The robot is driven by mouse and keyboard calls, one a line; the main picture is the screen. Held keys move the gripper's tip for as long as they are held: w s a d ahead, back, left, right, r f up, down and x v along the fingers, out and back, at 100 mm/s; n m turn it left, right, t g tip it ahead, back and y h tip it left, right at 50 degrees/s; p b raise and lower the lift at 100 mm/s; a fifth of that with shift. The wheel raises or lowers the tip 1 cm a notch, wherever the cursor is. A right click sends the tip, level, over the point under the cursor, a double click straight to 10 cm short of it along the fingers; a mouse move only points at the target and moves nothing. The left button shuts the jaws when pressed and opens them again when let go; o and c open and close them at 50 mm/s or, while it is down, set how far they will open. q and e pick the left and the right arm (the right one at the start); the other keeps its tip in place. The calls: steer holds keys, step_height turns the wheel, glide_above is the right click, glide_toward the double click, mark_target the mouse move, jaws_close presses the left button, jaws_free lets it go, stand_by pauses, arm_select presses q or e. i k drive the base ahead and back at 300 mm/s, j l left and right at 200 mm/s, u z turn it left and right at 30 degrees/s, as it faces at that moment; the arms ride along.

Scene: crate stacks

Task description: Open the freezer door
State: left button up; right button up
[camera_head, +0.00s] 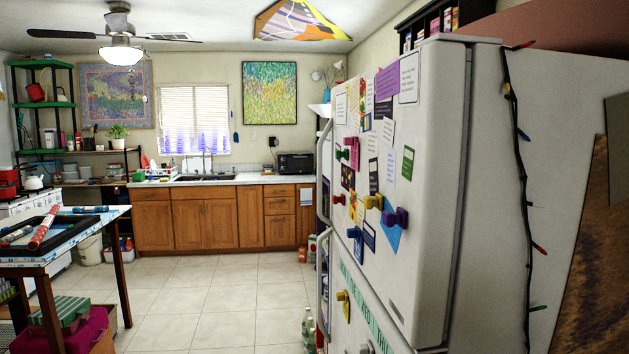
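A white fridge-freezer (545,150) fills the right of the head view. Its upper door (435,170) carries many papers and coloured magnets, and looks shut against the body. A long pale vertical handle (324,170) runs along this door's left edge. Below it is a lower door (336,305) with lettering on it and its own handle (322,275), also looking shut. The pictures do not show for sure which door is the freezer's. Neither of my grippers is in view.
The tiled floor (215,300) left of the fridge is open. Bottles (308,325) stand on the floor close by the lower door. A table (75,240) with a tray stands at left. Wooden cabinets (205,222) and a counter line the back wall.

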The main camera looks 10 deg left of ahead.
mark_target(408, 114)
steer(key=z, duration=0.4)
steer(key=i+j+z, duration=0.25)
steer(key=j+z, duration=0.3)
steer(key=j, duration=0.15)
steer(key=i+j, duration=0.15)
steer(key=j, duration=0.35)
steer(key=i+j+z, duration=0.1)
steer(key=j, duration=0.35)
steer(key=i+j, duration=0.15)
steer(key=j, duration=0.35)
steer(key=i+j+z, duration=0.15)
steer(key=j, duration=0.35)
steer(key=i+j, duration=0.1)
steer(key=j, duration=0.4)
